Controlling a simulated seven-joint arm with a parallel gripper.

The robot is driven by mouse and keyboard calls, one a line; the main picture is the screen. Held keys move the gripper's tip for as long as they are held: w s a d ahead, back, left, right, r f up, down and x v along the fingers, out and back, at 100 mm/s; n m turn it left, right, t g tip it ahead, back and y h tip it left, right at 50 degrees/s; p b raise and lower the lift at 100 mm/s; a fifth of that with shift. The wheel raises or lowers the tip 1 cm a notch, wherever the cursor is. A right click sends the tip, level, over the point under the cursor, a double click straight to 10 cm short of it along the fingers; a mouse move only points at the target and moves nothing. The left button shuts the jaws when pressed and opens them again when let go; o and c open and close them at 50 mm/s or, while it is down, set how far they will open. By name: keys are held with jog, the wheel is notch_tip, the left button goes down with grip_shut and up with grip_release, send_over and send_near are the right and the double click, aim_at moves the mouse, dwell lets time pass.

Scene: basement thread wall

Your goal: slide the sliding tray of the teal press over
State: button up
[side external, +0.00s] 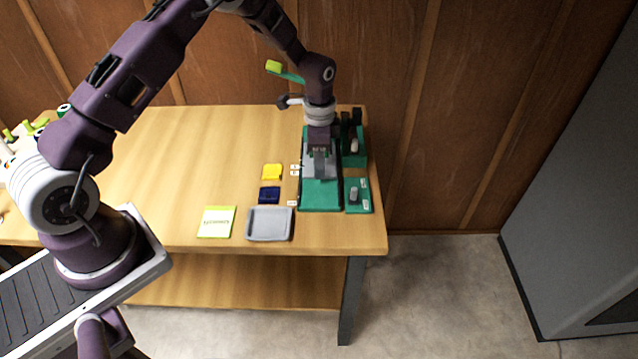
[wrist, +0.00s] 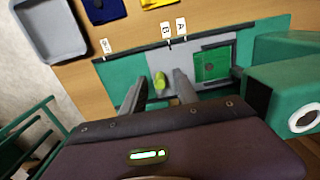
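The teal press has a long teal base (side external: 320,197) near the right end of the table. It also shows in the wrist view (wrist: 115,72). Its light grey sliding tray (wrist: 170,60) lies on the base and carries a green square (wrist: 212,65). A lime knob (wrist: 160,82) stands up from the tray. My gripper (wrist: 157,90) points down over the tray, its two fingers apart on either side of the knob, with gaps showing. In the side view my gripper (side external: 319,151) hides part of the tray and the knob.
A lime-ended lever (side external: 273,67) rises behind the press. Teal fixtures (side external: 357,195) stand close on its right. White labels (wrist: 181,25) line the rail. Left are a yellow piece (side external: 272,171), a navy piece (side external: 269,194), a grey dish (side external: 270,224) and a note (side external: 216,222). The table's left-middle is clear.

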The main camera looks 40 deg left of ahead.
jog(key=shift+r, duration=0.15)
notch_tip(320, 180, up, 6)
jog(key=shift+f, duration=0.1)
